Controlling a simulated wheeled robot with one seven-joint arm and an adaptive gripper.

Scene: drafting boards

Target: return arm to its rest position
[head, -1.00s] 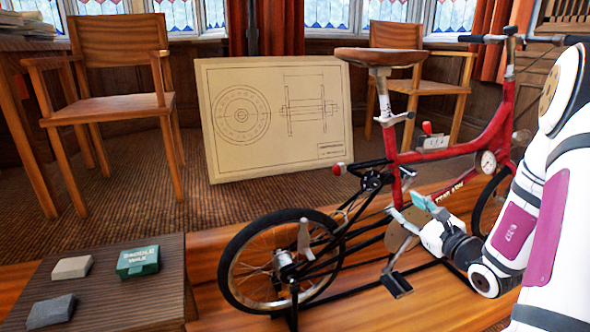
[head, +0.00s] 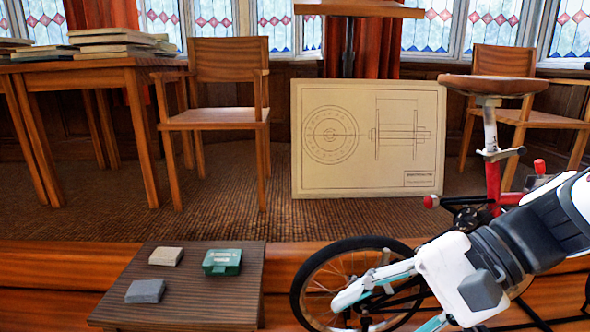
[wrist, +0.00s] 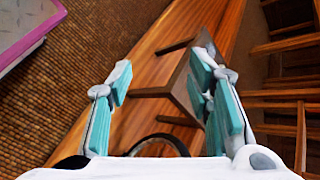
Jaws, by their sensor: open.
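My gripper (head: 378,308) is in the lower right of the head view, in front of the bicycle's rear wheel (head: 308,262). In the wrist view my gripper (wrist: 163,76) has its two teal-padded fingers spread well apart, with nothing between them. My white and black arm reaches in from the right and hides much of the bicycle. I cannot tell whether the fingers touch the wheel.
A low dark table (head: 190,300) at lower left holds a green box (head: 222,262), a beige block (head: 166,256) and a grey block (head: 145,291). A drawing board (head: 370,180) stands behind. Chairs and a desk (head: 90,68) with books are farther back.

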